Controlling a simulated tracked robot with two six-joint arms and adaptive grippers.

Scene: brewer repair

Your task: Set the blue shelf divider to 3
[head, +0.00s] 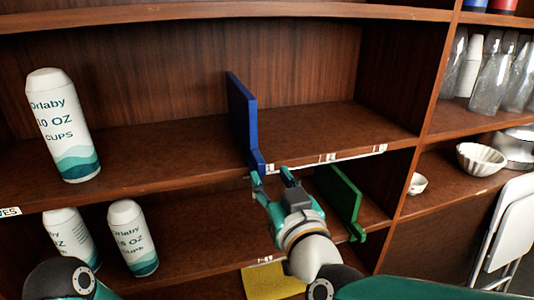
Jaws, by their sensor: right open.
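The blue shelf divider (243,118) stands upright on the middle shelf, its front foot at the shelf's front edge. A white label strip (350,155) runs along that edge to the right of the foot, with small marks too small to read. The divider's foot is at the strip's left end. My right gripper (272,177) is open just below and in front of the foot, one finger near its underside and the other to its right. I cannot tell whether they touch. My left gripper is out of view.
A green divider (340,197) stands on the shelf below, right of my right gripper. White cup sleeves (63,125) stand at left. Glass bottles (490,80) and bowls (481,158) fill the right bay. The middle shelf right of the blue divider is clear.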

